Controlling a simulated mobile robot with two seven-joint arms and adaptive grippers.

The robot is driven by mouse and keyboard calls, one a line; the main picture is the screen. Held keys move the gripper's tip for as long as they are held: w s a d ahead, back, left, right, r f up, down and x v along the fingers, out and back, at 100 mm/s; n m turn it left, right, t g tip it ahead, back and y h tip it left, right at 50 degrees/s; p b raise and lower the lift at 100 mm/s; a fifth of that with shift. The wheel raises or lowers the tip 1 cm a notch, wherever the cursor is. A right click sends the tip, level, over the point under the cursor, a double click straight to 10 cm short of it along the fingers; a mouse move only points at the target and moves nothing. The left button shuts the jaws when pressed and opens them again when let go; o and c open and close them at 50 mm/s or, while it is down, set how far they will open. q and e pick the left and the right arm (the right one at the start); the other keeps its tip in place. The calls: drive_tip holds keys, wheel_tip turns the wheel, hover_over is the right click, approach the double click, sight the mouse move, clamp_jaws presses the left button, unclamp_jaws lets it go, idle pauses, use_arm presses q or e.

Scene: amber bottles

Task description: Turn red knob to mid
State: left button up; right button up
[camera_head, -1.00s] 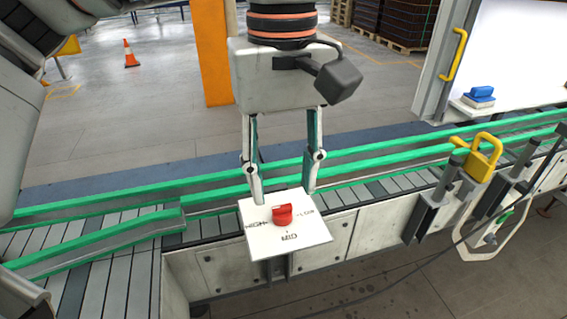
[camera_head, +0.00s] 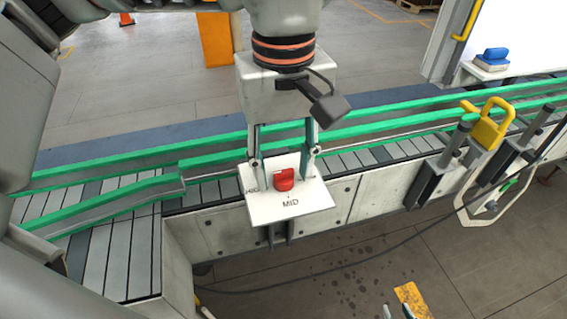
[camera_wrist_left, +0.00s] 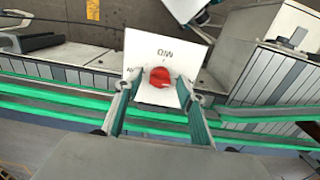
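The red knob (camera_head: 284,179) sits on a white square panel (camera_head: 285,212) on the conveyor's near side. "MID" is printed in front of the knob; the left label is partly hidden and the right one is covered by a finger. Which way the knob points is unclear. My left gripper (camera_head: 282,172) hangs over the panel, open, one finger on each side of the knob. In the left wrist view the knob (camera_wrist_left: 160,77) lies between the spread fingertips, with gaps. What seem to be my right gripper's tips (camera_head: 398,312) show apart at the bottom edge, empty.
The conveyor with green rails (camera_head: 125,218) runs behind and beside the panel. A yellow padlock-shaped part (camera_head: 486,128) and dark upright handles (camera_head: 437,165) stand to the right. A cable (camera_head: 350,262) hangs below. The floor in front is mostly clear.

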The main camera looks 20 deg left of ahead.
use_arm(q)
clamp_jaws()
drive_tip(key=c, duration=1.1)
unclamp_jaws()
